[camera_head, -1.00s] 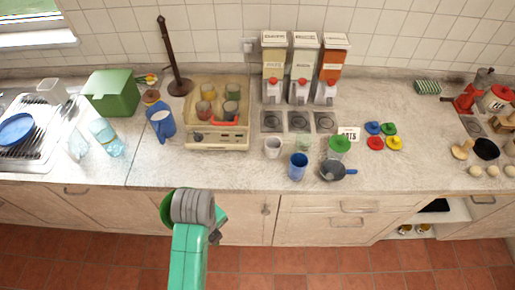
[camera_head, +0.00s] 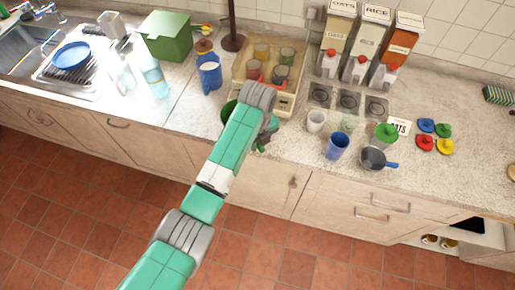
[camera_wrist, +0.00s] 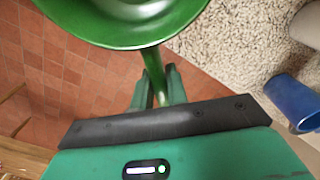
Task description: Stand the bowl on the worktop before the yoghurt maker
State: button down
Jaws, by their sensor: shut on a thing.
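The green bowl (camera_wrist: 135,38) is in my gripper (camera_wrist: 157,82), whose fingers are shut on its narrow green handle-like part. In the head view the bowl (camera_head: 228,111) is mostly hidden behind my arm, near the worktop's front edge and before the yoghurt maker. In the wrist view, floor shows below and left of the bowl and worktop (camera_wrist: 235,45) to the right; I cannot tell whether the bowl touches the worktop. The yoghurt maker (camera_head: 284,104) is a cream box with several jars in its open top; my arm overlaps its front.
A blue jug (camera_head: 210,76) stands left of the yoghurt maker. A white cup (camera_head: 316,121), a blue cup (camera_head: 337,146) and a dark pan (camera_head: 374,159) stand to the right. A blue bowl (camera_head: 72,55) lies on the rack by the sink. A bottle (camera_head: 155,78) stands farther left.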

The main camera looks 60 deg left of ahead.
jog(key=shift+f, duration=1.75)
jog(key=shift+b, duration=0.3)
jog(key=c, duration=1.4)
grip_release()
jog(key=shift+f, duration=0.15)
notch_tip(320, 180, up, 12)
jog(key=shift+r+p, duration=0.2)
jog(key=shift+p, duration=0.6)
